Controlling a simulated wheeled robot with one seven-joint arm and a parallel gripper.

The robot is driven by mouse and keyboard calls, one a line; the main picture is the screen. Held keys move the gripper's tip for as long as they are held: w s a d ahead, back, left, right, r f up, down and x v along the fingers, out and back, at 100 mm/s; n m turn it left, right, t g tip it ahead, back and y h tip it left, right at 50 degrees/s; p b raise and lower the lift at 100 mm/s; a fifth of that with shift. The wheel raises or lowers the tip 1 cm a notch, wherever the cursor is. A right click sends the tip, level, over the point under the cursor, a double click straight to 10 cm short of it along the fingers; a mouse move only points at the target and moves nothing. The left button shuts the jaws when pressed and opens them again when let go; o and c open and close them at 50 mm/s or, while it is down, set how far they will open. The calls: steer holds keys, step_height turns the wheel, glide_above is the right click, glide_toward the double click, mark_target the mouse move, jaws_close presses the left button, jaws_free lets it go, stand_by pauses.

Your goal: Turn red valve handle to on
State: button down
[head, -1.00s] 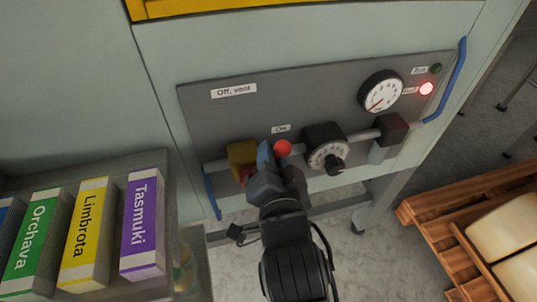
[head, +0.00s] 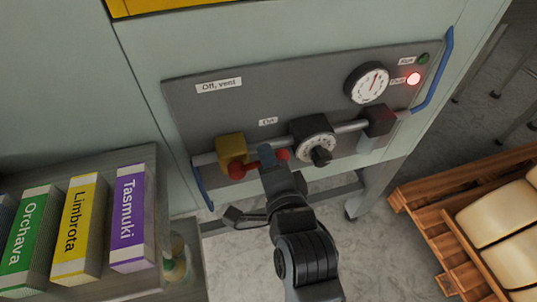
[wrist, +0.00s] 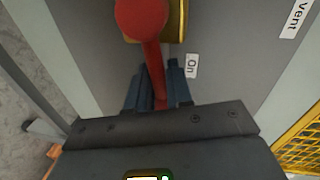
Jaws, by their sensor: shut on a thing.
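The red valve handle (head: 245,169) is mounted on the yellow valve body (head: 231,147) at the left of the grey panel. It points right, roughly along the pipe, below the "On" label (head: 268,121). My gripper (head: 268,158) is shut on the handle's bar near its outer end, and the red tip shows just past the fingers. In the wrist view the red bar (wrist: 156,62) runs from its round hub down between the fingers (wrist: 160,88). The "On" label (wrist: 191,65) is beside it. The fingers hide part of the bar.
A black dial (head: 316,147) and a dark block (head: 379,121) sit farther right on the pipe. The gauge (head: 367,83) needle points up. The red lamp (head: 414,78) is lit; the green one (head: 424,59) is dark. Boxes (head: 128,220) stand at left, a wooden pallet (head: 425,215) at right.

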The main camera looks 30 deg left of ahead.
steer(key=shift+f, duration=0.1)
stand_by(0.3)
steer(key=c, duration=1.2)
jaws_free()
steer(key=shift+o, duration=0.2)
steer(key=v, duration=0.8)
steer(key=shift+w+d, duration=0.1)
